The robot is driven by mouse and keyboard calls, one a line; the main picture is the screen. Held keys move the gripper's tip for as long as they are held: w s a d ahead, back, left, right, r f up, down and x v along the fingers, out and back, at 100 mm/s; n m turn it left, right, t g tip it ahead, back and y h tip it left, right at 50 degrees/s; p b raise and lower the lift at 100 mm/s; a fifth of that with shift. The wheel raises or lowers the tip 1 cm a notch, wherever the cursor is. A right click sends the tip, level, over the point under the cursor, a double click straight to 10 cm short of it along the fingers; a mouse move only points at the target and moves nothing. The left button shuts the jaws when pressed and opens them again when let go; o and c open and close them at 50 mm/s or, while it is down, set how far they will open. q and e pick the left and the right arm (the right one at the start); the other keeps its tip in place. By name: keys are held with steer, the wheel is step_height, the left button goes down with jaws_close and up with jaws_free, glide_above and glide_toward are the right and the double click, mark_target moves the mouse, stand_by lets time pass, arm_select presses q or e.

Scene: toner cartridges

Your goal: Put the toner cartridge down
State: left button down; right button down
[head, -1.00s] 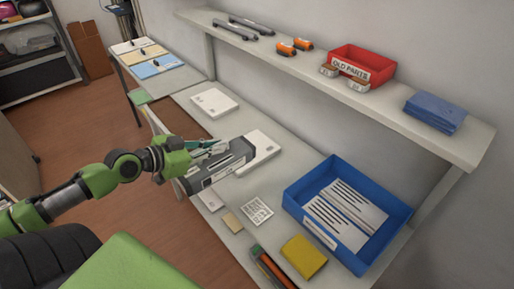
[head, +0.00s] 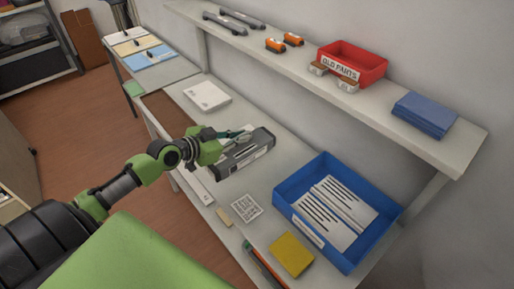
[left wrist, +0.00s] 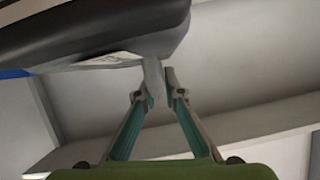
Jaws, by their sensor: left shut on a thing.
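The toner cartridge (head: 246,151) is a long dark grey box with a pale label on its side. My left gripper (head: 236,134) is shut on it and holds it over the white bench (head: 272,178). In the left wrist view the cartridge (left wrist: 95,30) fills the upper left, and the gripper's fingertips (left wrist: 160,82) meet its lower edge. I cannot tell whether its underside touches the bench. The cartridge hides most of a white item behind it. My right gripper is not in view.
A blue tray (head: 279,200) with striped sheets stands to the right. A printed code card (head: 247,207), a yellow pad (head: 291,254) and pens lie nearer. A white box (head: 207,96) lies farther back. A wall shelf (head: 440,148) runs above the bench.

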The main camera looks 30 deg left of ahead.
mark_target(257, 143)
arm_select(q)
steer(key=w+d+f, duration=0.1)
steer(key=f, duration=0.1)
steer(key=w+d+f, duration=0.1)
steer(key=w+f, duration=0.1)
steer(key=w+d+f, duration=0.1)
steer(key=w+f, duration=0.1)
steer(key=shift+w, duration=0.25)
steer(key=shift+f, duration=1.65)
steer(key=c, duration=2.5)
jaws_free()
steer(key=shift+f, duration=0.15)
steer(key=o, duration=0.4)
steer(key=shift+c, duration=0.2)
